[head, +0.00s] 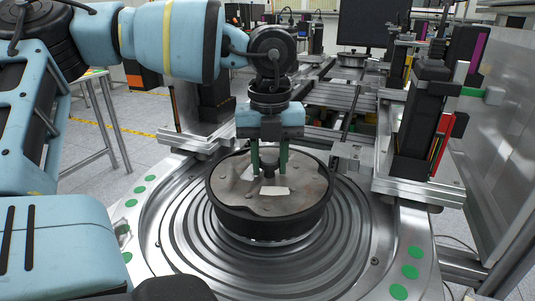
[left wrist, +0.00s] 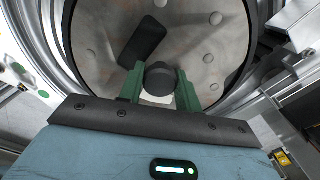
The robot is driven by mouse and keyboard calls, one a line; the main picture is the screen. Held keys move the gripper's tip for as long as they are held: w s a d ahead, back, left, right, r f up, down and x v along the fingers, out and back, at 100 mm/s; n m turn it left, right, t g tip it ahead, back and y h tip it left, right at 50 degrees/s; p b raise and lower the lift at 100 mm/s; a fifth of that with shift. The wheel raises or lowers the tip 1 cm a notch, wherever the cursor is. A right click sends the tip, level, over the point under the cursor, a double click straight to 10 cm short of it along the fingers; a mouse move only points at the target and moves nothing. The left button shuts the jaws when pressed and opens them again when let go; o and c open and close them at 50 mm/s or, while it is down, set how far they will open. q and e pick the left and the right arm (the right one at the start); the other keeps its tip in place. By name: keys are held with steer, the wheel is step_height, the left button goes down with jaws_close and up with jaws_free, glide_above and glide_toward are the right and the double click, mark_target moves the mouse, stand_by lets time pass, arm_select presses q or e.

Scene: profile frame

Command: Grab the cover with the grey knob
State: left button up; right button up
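The round cover (head: 232,181) is a worn grey-brown disc, lying level inside a black round rim (head: 270,222) on the ringed metal turntable. Its dark grey knob (head: 268,169) stands at the middle. My left gripper (head: 269,172) points straight down over the cover, its two green fingers on either side of the knob. In the left wrist view the knob (left wrist: 160,78) sits between the fingertips of the gripper (left wrist: 160,88). The fingers look open around it, with a narrow gap at most; firm contact does not show. My right gripper is not in view.
The metal turntable (head: 180,235) with concentric grooves surrounds the black rim. Metal rails and a dark upright fixture (head: 425,115) stand behind and to the right. Another lidded pot (head: 351,59) stands farther back. A dark oblong piece (left wrist: 143,42) shows over the cover in the wrist view.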

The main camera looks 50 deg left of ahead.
mark_target(270, 158)
arm_select(q)
jaws_close()
steer(key=shift+r+p, duration=0.4)
steer(key=shift+r, duration=0.45)
steer(key=shift+r+p, duration=0.45)
steer(key=shift+r, duration=0.8)
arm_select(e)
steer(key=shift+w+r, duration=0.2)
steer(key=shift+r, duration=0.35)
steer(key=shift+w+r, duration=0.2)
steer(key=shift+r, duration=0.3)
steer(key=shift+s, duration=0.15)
